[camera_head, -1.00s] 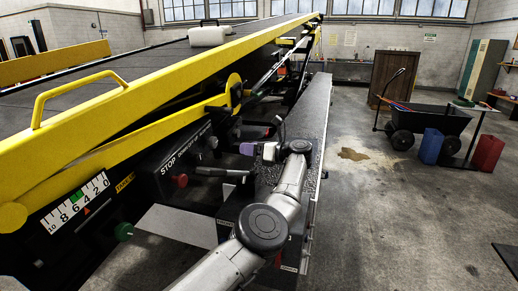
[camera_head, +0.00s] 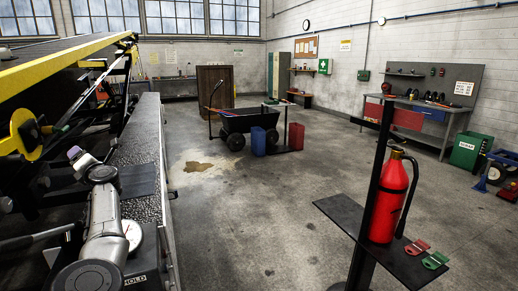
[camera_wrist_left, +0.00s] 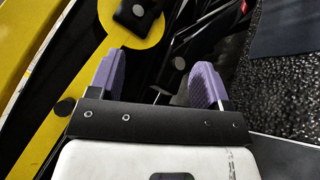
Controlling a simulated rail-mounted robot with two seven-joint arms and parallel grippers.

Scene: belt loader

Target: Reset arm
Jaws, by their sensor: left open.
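My left gripper (camera_head: 76,155) is at the left of the head view, above the grey textured step of the belt loader (camera_head: 75,45) and beside its dark side frame. In the left wrist view the gripper (camera_wrist_left: 158,75) has its two purple finger pads wide apart with nothing between them. Beyond the fingers are the loader's yellow panel (camera_wrist_left: 125,30) and black linkage bars. The arm lies outstretched along the step. My right gripper is in neither view.
A red fire extinguisher (camera_head: 388,205) stands on a black shelf at the right. A black cart (camera_head: 248,122) and blue (camera_head: 258,141) and red (camera_head: 296,137) cans stand mid-room. A workbench (camera_head: 430,113) is along the right wall. The middle floor is open.

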